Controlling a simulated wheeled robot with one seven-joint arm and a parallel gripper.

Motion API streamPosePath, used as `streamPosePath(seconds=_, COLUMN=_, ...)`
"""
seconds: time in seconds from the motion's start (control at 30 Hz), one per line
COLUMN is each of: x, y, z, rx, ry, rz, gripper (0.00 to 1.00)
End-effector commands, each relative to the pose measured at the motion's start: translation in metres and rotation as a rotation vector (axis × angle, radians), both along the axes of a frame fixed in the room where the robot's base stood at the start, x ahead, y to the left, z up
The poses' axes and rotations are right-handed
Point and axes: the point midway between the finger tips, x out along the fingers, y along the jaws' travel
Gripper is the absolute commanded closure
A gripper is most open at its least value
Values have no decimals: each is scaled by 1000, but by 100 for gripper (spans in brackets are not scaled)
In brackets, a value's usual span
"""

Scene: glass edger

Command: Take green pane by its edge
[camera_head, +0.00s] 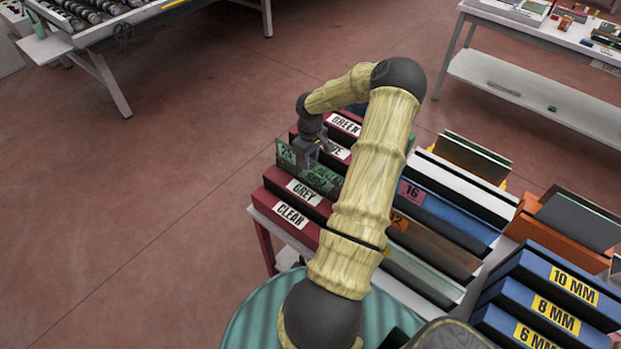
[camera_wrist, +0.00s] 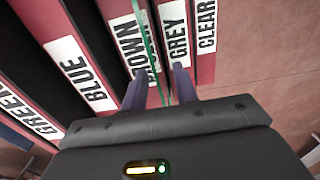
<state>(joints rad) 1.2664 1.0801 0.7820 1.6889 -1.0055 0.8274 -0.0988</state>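The green pane (camera_head: 318,177) stands on edge in the row of red labelled holders, beside the GREY holder (camera_head: 300,190). It carries pale markings, and its lower part is hidden in the rack. In the wrist view the green pane (camera_wrist: 151,50) shows as a thin green line across the BROWN label (camera_wrist: 131,45). My gripper (camera_head: 308,158) is at the pane's upper edge. In the wrist view my gripper (camera_wrist: 159,80) has its two fingers apart, one on each side of the pane's edge, with a gap visible on both sides.
The CLEAR holder (camera_head: 290,218) is nearest and the GREEN holder (camera_head: 344,124) farthest in the row. To the right are a 16-labelled blue holder (camera_head: 450,215), blue 10 MM, 8 MM and 6 MM boxes (camera_head: 545,300), and orange holders (camera_head: 560,238). Open floor lies to the left.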

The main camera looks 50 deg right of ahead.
Motion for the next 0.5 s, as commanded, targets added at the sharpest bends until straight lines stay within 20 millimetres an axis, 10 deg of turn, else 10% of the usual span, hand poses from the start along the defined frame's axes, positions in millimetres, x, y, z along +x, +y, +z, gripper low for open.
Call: streamPosePath(seconds=0.5, x=0, y=-3, z=-45, rx=-1, ry=-1, rz=-4, gripper=71)
